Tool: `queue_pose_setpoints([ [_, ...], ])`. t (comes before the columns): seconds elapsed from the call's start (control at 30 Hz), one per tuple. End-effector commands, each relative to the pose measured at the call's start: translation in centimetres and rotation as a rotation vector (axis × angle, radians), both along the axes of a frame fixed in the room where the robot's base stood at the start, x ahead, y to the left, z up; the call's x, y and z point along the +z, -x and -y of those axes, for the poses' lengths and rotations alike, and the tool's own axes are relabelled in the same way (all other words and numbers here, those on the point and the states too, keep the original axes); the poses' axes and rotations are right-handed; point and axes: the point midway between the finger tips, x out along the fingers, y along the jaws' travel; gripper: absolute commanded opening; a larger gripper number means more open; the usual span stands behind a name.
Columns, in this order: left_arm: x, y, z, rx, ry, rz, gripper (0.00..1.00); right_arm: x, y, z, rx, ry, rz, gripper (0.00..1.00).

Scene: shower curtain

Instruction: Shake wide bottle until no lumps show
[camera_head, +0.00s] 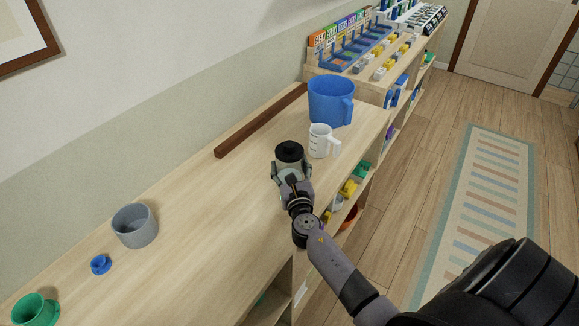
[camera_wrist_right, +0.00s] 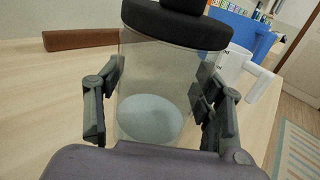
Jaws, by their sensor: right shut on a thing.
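The wide bottle is clear with a black lid (camera_head: 289,151) and stands roughly upright over the shelf top in the head view. My right gripper (camera_head: 291,175) is shut around its body, one finger on each side. In the right wrist view the bottle (camera_wrist_right: 150,75) fills the middle between the fingers. A pale blue-grey content (camera_wrist_right: 150,118) lies at its bottom. No distinct lumps show, but the picture is too coarse to be sure. I cannot tell whether the base touches the wood. My left gripper is not in view.
A white measuring cup (camera_head: 320,141) and a blue jug (camera_head: 331,101) stand just behind the bottle. A brown bar (camera_head: 262,121) lies by the wall. A grey cup (camera_head: 134,226), blue piece (camera_head: 100,265) and green piece (camera_head: 36,310) stand left. The wooden top (camera_head: 205,220) between is clear.

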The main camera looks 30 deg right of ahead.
Motion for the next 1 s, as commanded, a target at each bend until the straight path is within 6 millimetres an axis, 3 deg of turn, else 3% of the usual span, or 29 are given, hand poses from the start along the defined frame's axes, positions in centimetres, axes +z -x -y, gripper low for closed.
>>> queue_pose_setpoints([
  [0.07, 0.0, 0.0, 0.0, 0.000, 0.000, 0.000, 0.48, 0.1, 0.0, 0.0, 0.000, 0.000, 0.001, 0.02],
  [0.1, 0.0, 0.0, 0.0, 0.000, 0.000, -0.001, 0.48, 0.1, 0.0, 0.0, 0.000, 0.000, 0.001, 0.65],
  [0.43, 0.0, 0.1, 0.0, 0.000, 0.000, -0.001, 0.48, 0.1, 0.0, 0.0, 0.000, 0.000, 0.001, 0.86],
  [0.77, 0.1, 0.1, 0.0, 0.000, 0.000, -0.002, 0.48, 0.0, 0.2, -0.1, 0.001, 0.000, -0.001, 0.86],
  [1.0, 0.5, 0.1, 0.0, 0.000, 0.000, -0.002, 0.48, 0.0, 2.2, -1.1, 0.002, -0.001, -0.002, 0.86],
])
